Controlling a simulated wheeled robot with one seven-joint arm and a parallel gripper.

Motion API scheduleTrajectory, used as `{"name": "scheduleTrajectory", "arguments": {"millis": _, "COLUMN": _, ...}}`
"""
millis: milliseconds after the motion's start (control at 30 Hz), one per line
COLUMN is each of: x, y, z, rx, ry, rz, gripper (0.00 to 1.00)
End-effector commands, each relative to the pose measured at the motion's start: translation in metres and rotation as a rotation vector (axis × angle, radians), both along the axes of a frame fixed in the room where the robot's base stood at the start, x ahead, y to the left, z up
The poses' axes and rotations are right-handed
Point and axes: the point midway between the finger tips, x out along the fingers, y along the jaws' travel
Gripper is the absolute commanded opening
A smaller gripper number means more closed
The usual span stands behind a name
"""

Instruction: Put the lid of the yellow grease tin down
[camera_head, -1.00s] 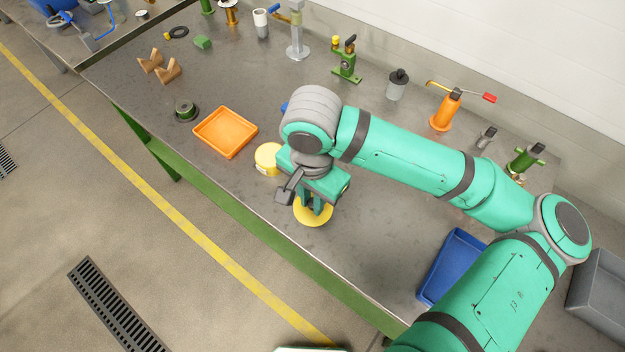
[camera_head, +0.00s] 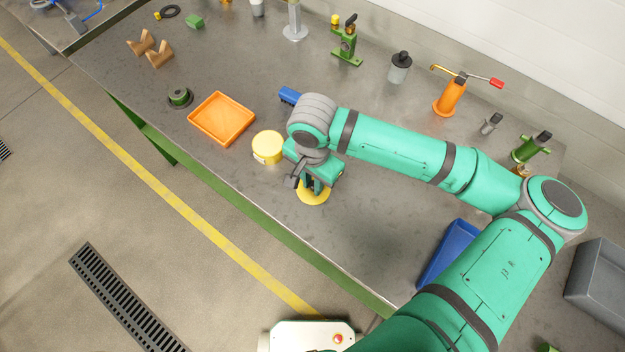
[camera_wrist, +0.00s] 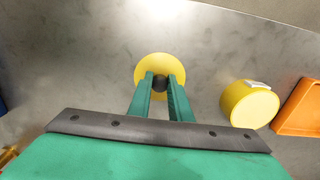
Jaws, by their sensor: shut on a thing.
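The yellow lid (camera_head: 314,196) is a flat round disc with a dark knob, below my gripper (camera_head: 311,188). In the wrist view the lid (camera_wrist: 148,68) shows beyond the fingertips, and my gripper (camera_wrist: 160,83) is shut on its dark knob (camera_wrist: 160,84). The lid is at or just above the grey bench top; I cannot tell whether it touches. The yellow grease tin (camera_head: 267,148) stands upright on the bench, left of the gripper in the head view. It shows at the right in the wrist view (camera_wrist: 248,104), apart from the lid.
An orange tray (camera_head: 222,118) lies left of the tin, with a dark green round part (camera_head: 180,97) beyond it. A blue bin (camera_head: 452,252) is at the right, near my arm. The bench front edge is close to the lid. Bare bench lies right of the lid.

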Motion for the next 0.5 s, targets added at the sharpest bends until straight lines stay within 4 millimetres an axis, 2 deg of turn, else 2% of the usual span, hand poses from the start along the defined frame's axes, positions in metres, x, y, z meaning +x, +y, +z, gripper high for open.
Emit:
{"name": "scheduleTrajectory", "arguments": {"millis": 367, "x": 0.0003, "y": -0.0025, "z": -0.0046, "rx": 0.001, "ry": -0.001, "rz": -0.007, "gripper": 0.0}}
{"name": "scheduleTrajectory", "arguments": {"millis": 400, "x": 0.0004, "y": -0.0027, "z": -0.0041, "rx": 0.0, "ry": -0.001, "rz": -0.007, "gripper": 0.27}}
{"name": "scheduleTrajectory", "arguments": {"millis": 433, "x": 0.0005, "y": -0.0026, "z": -0.0041, "rx": -0.001, "ry": -0.001, "rz": -0.006, "gripper": 0.35}}
{"name": "scheduleTrajectory", "arguments": {"millis": 500, "x": 0.0004, "y": -0.0025, "z": -0.004, "rx": -0.001, "ry": -0.001, "rz": -0.006, "gripper": 0.37}}
